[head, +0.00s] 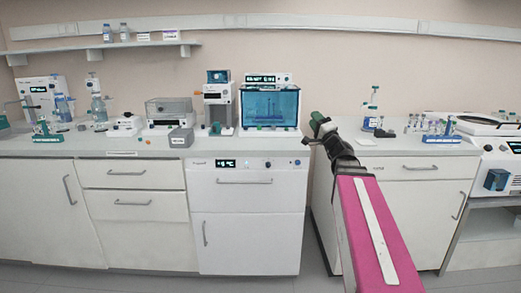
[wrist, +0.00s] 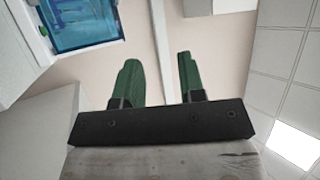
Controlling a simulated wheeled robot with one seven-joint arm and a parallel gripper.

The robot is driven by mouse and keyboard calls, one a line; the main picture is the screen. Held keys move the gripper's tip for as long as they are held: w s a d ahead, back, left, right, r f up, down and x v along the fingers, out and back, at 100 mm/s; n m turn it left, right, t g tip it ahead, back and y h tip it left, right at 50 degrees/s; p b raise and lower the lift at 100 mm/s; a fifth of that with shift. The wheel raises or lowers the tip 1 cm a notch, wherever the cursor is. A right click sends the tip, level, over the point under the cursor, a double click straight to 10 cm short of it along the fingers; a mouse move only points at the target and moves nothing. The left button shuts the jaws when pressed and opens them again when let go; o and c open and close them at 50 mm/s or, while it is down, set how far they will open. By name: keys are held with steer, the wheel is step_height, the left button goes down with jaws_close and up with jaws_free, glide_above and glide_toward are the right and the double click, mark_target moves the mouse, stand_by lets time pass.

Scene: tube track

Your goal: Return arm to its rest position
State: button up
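My gripper (head: 318,122) is at the end of my pink arm, a little right of centre in the head view. It is in front of the gap between two counters, at about countertop height in the picture. In the wrist view my gripper (wrist: 158,62) shows two green fingers standing apart with nothing between them. It points at bare wall, and the picture is tilted.
A blue-windowed device (head: 270,106) stands on the counter left of my gripper. It also shows in the wrist view (wrist: 85,22). Tube racks (head: 440,132) and a centrifuge-like machine (head: 488,125) stand at right. A wall shelf (head: 100,46) holds bottles. Open floor lies below.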

steer(key=s+a+f+n+g, duration=0.25)
steer(key=f+g, duration=0.25)
steer(key=f, duration=0.5)
steer(key=s+a+f+n+g+h, duration=0.1)
steer(key=s+a+f+n+g, duration=0.2)
steer(key=f, duration=0.7)
steer(key=s+a+f+n+g, duration=0.1)
steer(key=a+f+n+g, duration=0.1)
steer(key=a+f+g, duration=0.6)
steer(key=s+d+f+g+h, duration=0.1)
steer(key=s+d+f+h, duration=0.2)
steer(key=f, duration=0.4)
steer(key=s+d+f+n+g+h, duration=0.1)
steer(key=s+d+f+g+h, duration=0.1)
steer(key=f, duration=0.5)
steer(key=s+d+f+g+h, duration=0.2)
steer(key=s+d+f+h, duration=0.3)
steer(key=s+d+f, duration=0.1)
steer(key=shift+s+f, duration=0.9)
steer(key=shift+s, duration=0.15)
steer(key=shift+o, duration=0.3)
steer(key=shift+n, duration=0.25)
